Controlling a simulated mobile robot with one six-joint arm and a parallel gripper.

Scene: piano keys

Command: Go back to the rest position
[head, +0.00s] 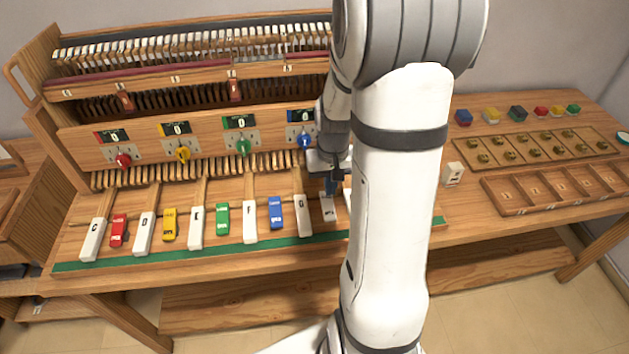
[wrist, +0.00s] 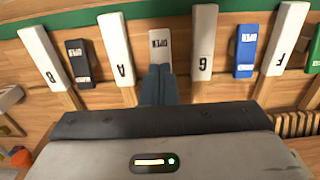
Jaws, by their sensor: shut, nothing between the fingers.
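My gripper (head: 331,188) is shut and empty, with its blue fingers pointing down at the right part of the keyboard. The fingers also show in the wrist view (wrist: 158,72), at the near end of a short light-grey key (wrist: 159,44) between the white A key (wrist: 117,48) and the white G key (wrist: 204,42). That grey key also shows in the head view (head: 328,208). I cannot tell whether the fingertips touch it. My white arm hides the keys farther right in the head view.
White keys alternate with red (head: 119,230), yellow (head: 169,224), green (head: 222,218) and blue (head: 276,212) keys. Behind them, a wooden panel (head: 75,142) carries coloured knobs and small displays. A compartment tray (head: 505,208) and several coloured pieces stand on the right.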

